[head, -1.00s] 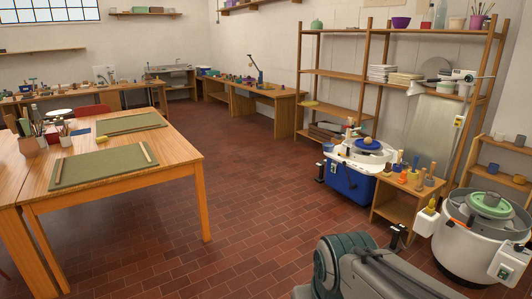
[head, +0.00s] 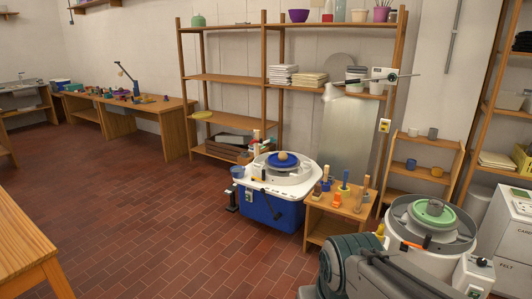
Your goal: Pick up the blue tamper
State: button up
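Several small upright tools stand on a low wooden stand to the right of the blue-and-white pottery wheel. One of them, a slim blue tool (head: 344,186), appears to be the blue tamper, but it is too small to be sure of its shape. It stands toward the middle of the stand top, between a short tool with a wooden handle on its left and a taller wooden tool on its right. My arm shows at the bottom, nearer than the stand. My gripper is not in view.
The low wooden stand (head: 325,228) sits between the blue-and-white wheel (head: 272,207) and a grey-white wheel with a green disc (head: 418,250). Shelves (head: 225,78) stand behind. A wooden table (head: 22,250) is at the lower left. The tiled floor between is clear.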

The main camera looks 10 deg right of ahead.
aim_at(346, 175)
jog(key=z, duration=0.4)
jog(key=i, duration=1.05)
jog(key=z, duration=0.35)
